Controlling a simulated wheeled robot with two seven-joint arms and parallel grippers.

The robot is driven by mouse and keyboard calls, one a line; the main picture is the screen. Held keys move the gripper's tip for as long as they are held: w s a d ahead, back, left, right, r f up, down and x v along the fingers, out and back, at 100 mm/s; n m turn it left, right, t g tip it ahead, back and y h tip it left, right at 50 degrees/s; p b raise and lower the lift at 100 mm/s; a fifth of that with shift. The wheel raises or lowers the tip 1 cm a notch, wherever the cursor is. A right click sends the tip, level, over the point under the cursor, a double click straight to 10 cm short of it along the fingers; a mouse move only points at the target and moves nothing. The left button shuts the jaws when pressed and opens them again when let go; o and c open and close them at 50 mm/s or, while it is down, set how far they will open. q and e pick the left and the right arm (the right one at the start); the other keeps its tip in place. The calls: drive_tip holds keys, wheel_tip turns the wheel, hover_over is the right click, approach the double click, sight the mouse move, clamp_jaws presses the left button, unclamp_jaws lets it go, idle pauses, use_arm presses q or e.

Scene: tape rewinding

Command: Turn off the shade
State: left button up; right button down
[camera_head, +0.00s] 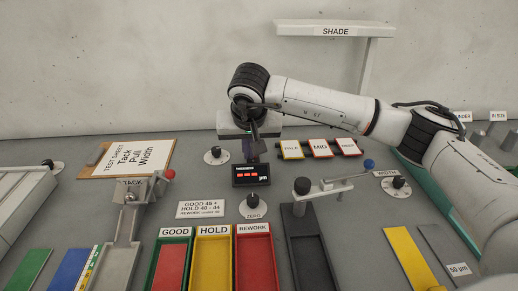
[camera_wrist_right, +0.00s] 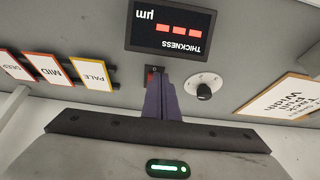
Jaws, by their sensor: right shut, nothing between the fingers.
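The white shade bar (camera_head: 300,28), labelled SHADE, stands on a post at the upper right in the head view. My right gripper (camera_head: 251,152) reaches down just behind the thickness display, its dark purple fingers shut and empty. In the right wrist view the right gripper (camera_wrist_right: 158,82) has its fingertips at a small black switch (camera_wrist_right: 153,73) with a red part, beside the display. The fingers hide part of this switch, and I cannot tell whether they touch it. I cannot tell whether the shade is lit. My left gripper is not in view.
The thickness display (camera_head: 250,175) shows red marks. A knob (camera_head: 216,155) stands to its left and the ZERO knob (camera_head: 253,207) in front. PALE, MID and a third card (camera_head: 319,149) lie to the right. Trays (camera_head: 213,231) labelled GOOD, HOLD and REWORK are at the front.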

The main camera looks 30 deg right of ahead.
drive_tip(key=shift+w+d+r, duration=0.25)
drive_tip(key=shift+w, duration=0.1)
use_arm(q)
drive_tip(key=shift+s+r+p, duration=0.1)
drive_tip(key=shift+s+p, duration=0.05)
drive_tip(key=shift+p, duration=0.15)
use_arm(e)
drive_tip(key=shift+w+d+r, duration=0.1)
drive_tip(key=shift+w, duration=0.2)
